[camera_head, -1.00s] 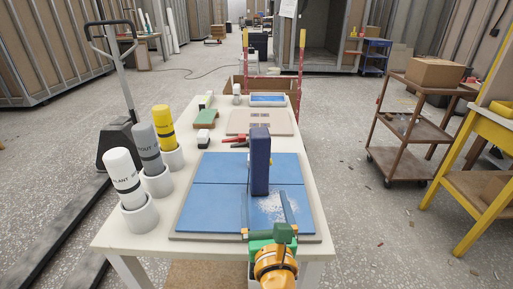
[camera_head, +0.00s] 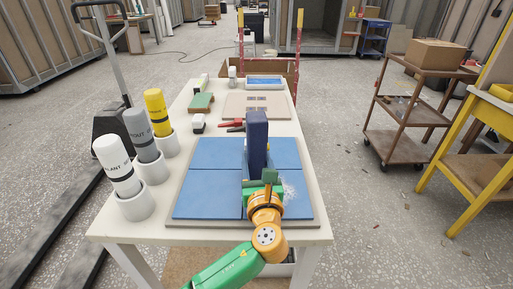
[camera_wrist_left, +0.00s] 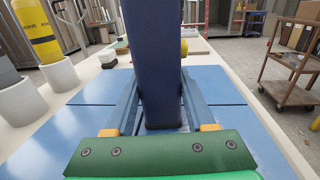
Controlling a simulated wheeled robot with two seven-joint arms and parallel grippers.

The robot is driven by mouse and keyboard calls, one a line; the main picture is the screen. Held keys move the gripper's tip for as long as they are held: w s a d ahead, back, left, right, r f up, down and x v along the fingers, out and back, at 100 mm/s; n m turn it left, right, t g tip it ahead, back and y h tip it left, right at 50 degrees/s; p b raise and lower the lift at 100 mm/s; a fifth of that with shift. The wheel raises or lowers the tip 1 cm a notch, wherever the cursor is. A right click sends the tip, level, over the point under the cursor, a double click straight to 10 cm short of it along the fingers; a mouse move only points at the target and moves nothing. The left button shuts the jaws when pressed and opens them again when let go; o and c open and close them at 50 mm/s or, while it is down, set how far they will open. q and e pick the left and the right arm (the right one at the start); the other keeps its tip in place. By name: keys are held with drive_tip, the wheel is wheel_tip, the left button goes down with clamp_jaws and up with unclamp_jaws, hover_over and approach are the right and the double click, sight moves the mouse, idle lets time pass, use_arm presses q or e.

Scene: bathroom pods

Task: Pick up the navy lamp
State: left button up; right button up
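The navy lamp (camera_head: 257,139) is a tall dark blue block standing upright on the blue tile panel (camera_head: 206,189) on the white table. My left gripper (camera_head: 260,172) is at its near side, low down, in the head view. In the left wrist view, the lamp (camera_wrist_left: 152,60) stands between the two fingers of my left gripper (camera_wrist_left: 160,85), with one finger along each side. The fingers look open. Whether their tips touch the lamp is hard to tell. A small yellow round part shows at its right edge. My right gripper is not in view.
White cups with a white (camera_head: 117,164), a grey (camera_head: 140,133) and a yellow tube (camera_head: 156,112) stand at the table's left. Red-handled pliers (camera_head: 233,125), a green block (camera_head: 201,103) and a beige board (camera_head: 257,106) lie behind the panel. A brown cart (camera_head: 405,108) is off right.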

sight(257, 137)
use_arm(q)
clamp_jaws()
drive_tip(key=shift+r, duration=0.3)
wheel_tip(257, 137, up, 3)
drive_tip(key=shift+w+f+p, duration=0.1)
drive_tip(key=shift+p, duration=0.25)
drive_tip(key=s+r, duration=0.2)
drive_tip(key=s+r+p, duration=0.1)
drive_tip(key=r, duration=0.1)
drive_tip(key=shift+s+r, duration=0.35)
drive_tip(key=shift+s, duration=0.05)
drive_tip(key=s+r+p, duration=0.1)
drive_tip(key=s+r, duration=0.3)
drive_tip(key=s, duration=0.6)
drive_tip(key=shift+s+r, duration=0.15)
drive_tip(key=shift+r, duration=0.25)
